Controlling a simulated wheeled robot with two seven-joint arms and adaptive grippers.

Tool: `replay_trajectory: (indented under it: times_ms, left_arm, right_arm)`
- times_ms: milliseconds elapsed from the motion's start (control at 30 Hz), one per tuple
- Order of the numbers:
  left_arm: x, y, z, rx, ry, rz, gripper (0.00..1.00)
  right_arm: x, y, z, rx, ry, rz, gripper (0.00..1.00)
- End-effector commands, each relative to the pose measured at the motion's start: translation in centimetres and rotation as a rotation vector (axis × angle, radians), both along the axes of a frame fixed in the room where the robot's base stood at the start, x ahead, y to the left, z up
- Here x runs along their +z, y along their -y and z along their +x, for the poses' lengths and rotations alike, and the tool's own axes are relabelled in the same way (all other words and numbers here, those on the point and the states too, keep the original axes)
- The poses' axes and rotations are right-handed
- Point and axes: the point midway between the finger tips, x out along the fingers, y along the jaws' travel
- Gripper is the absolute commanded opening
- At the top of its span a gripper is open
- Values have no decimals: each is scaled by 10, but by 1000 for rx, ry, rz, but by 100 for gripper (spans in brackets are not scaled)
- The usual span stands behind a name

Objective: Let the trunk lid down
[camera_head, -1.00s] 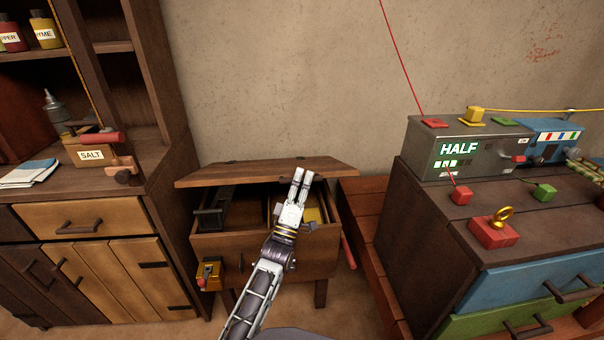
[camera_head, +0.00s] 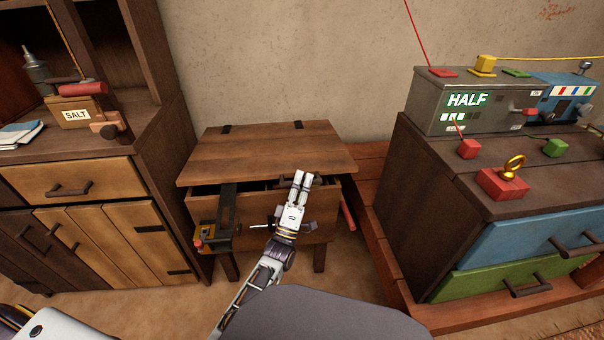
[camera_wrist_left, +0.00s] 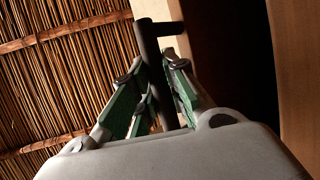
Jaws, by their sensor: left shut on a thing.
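The wooden trunk (camera_head: 262,218) stands against the wall between the cabinet and the dark chest. Its plank lid (camera_head: 260,150), hinged at the back, is tilted low, with a narrow dark gap under its front edge. My left gripper (camera_head: 301,178) is at the lid's front edge, right of the middle, shut on the dark lid handle (camera_head: 317,181). In the left wrist view the dark handle bar (camera_wrist_left: 152,60) runs between the green-padded fingers (camera_wrist_left: 152,105). My right gripper is not in view.
A dark bracket (camera_head: 226,212) and a yellow latch with a red knob are at the trunk's left front. A red bar (camera_head: 347,214) sticks out at its right. The cabinet (camera_head: 95,190) stands close left. The drawer chest (camera_head: 440,190), with a HALF display box (camera_head: 467,115), stands right.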

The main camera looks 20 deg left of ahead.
Motion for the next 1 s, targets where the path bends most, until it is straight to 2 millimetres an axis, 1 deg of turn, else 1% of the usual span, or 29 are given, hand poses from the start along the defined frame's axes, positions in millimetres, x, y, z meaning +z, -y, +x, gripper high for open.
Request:
replay_trajectory:
  times_ms: [33,200,300,500,800,1000]
  left_arm:
    - [-9,0,-1,0,2,1,0]
    - [-33,2,-4,0,4,0,0]
    - [-46,3,-5,-1,3,0,0]
    - [-65,3,-7,-1,5,0,0]
    - [-81,4,-9,-1,0,0,0]
    - [-86,5,-10,-3,-9,2,0]
  right_arm:
    - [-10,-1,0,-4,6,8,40]
    - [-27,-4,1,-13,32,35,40]
    - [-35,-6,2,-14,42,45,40]
    - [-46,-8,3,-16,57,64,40]
    - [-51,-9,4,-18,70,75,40]
    - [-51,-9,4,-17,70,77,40]
